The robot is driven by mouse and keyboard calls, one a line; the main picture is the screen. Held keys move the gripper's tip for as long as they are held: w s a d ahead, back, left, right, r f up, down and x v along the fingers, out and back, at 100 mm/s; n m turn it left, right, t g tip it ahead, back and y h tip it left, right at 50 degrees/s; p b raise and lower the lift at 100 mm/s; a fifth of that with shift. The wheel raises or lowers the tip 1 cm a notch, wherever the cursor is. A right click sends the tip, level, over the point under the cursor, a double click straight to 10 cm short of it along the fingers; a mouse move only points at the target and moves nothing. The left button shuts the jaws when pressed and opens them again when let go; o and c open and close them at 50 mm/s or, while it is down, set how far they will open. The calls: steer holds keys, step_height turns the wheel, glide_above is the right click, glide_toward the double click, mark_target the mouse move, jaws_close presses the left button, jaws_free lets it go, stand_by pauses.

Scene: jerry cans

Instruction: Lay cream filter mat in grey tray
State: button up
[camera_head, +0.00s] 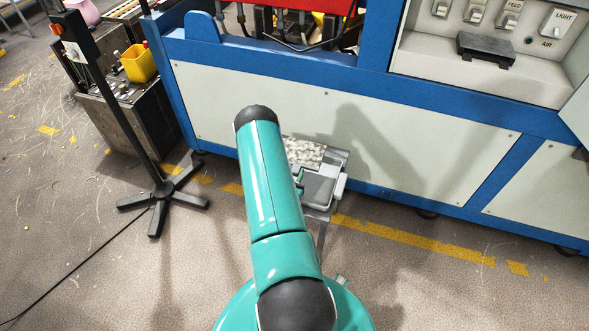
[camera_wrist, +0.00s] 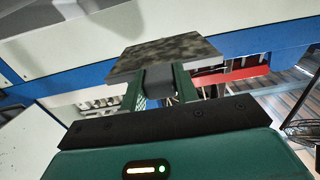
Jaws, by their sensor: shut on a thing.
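The cream filter mat (camera_head: 306,152) is a speckled cream and grey slab, seen just right of my arm's end in the head view. It also shows in the wrist view (camera_wrist: 180,50), in front of my fingers. My gripper (camera_wrist: 160,83) is shut on a grey block-like part at the mat's near edge. In the head view my gripper is mostly hidden behind my arm. A grey tray-like surface (camera_head: 318,192) on a thin leg stands beside and below the mat. I cannot tell whether the mat touches it.
A blue-framed machine with pale panels (camera_head: 340,120) stands close behind the mat. A black stand (camera_head: 162,195) with spread feet is at left, near a cart with a yellow bin (camera_head: 139,63). The floor at lower right is clear.

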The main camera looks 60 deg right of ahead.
steer(key=shift+f, duration=1.5)
steer(key=o, duration=1.2)
steer(key=shift+a, duration=0.15)
steer(key=a, duration=0.4)
steer(key=s+a, duration=0.1)
steer(key=a, duration=0.4)
steer(key=s+a, duration=0.1)
steer(key=a, duration=0.3)
steer(key=shift+a, duration=0.2)
